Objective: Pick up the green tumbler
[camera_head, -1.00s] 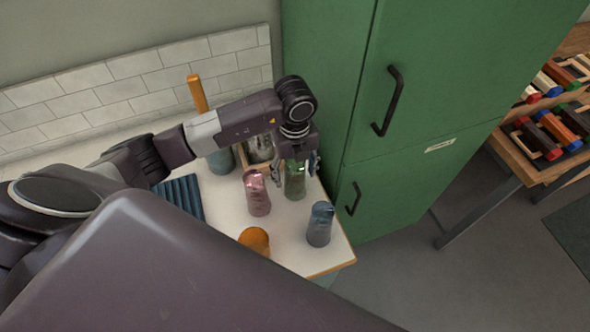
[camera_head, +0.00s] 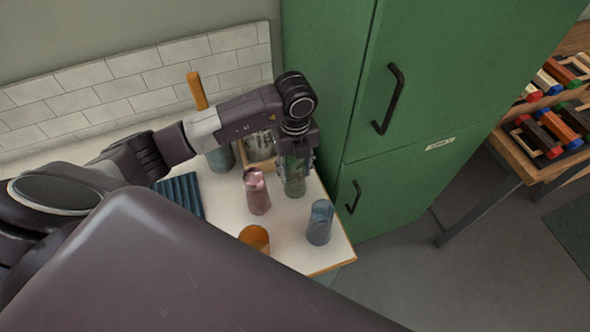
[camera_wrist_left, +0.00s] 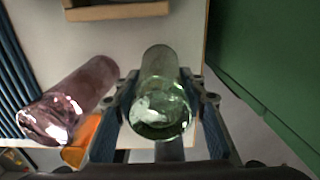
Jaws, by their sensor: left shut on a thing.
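The green tumbler (camera_head: 294,183) is a clear green glass standing near the right edge of the white counter, by the green cabinet. It also shows in the left wrist view (camera_wrist_left: 161,95). My left gripper (camera_head: 297,166) comes down over it from above and is shut on it, one finger on each side. In the left wrist view the fingers of my left gripper (camera_wrist_left: 165,115) flank the glass. The gripper covers the tumbler's upper part in the head view. My right gripper is not in view.
A pink tumbler (camera_head: 257,192) stands close to the left of the green one. A blue tumbler (camera_head: 320,223) and an orange tumbler (camera_head: 255,239) stand nearer the front. The green cabinet (camera_head: 400,180) rises close on the right. A ribbed blue mat (camera_head: 180,194) lies left.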

